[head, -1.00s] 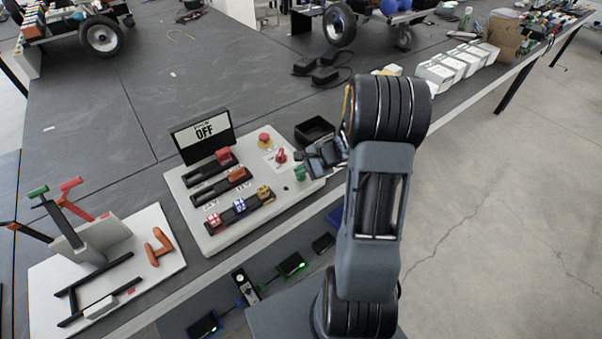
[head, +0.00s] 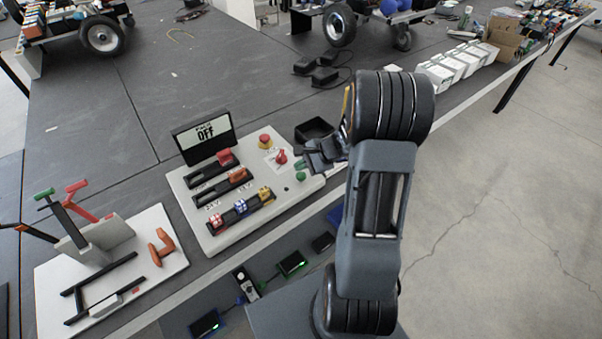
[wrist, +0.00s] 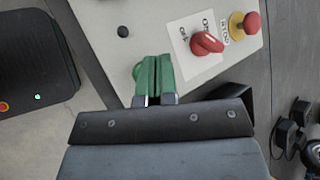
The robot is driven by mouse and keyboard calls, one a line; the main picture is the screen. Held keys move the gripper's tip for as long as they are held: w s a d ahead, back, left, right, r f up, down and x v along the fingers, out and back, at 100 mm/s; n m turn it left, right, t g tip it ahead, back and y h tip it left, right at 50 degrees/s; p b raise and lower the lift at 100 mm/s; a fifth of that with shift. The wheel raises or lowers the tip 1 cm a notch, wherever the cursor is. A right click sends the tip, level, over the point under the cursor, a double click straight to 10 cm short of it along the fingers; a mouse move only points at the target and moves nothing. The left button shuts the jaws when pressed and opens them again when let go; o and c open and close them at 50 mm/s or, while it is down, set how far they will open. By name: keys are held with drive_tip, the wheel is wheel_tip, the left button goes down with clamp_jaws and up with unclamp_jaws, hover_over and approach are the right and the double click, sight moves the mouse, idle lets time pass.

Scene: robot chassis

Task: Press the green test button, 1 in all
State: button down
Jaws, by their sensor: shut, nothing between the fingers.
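The green test button (wrist: 137,71) is on the light grey control panel (head: 212,240). In the head view a green spot (head: 300,177) shows at the panel's right edge, below my gripper. My gripper (wrist: 157,60) is shut and empty, its two green fingers side by side over the panel. I cannot tell whether the fingertips touch the panel or the button. The panel's screen (head: 205,137) reads OFF.
A red rotary switch (wrist: 206,43) and a red mushroom button (wrist: 251,23) on a yellow base are on the panel nearby. A black open bin (head: 314,130) stands behind. Sliders with coloured knobs fill the panel's left part. A white board (head: 150,275) with handles lies further left.

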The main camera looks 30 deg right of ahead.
sight(301, 175)
drive_tip(key=shift+r+p, duration=1.3)
drive_tip(key=shift+r, duration=0.8)
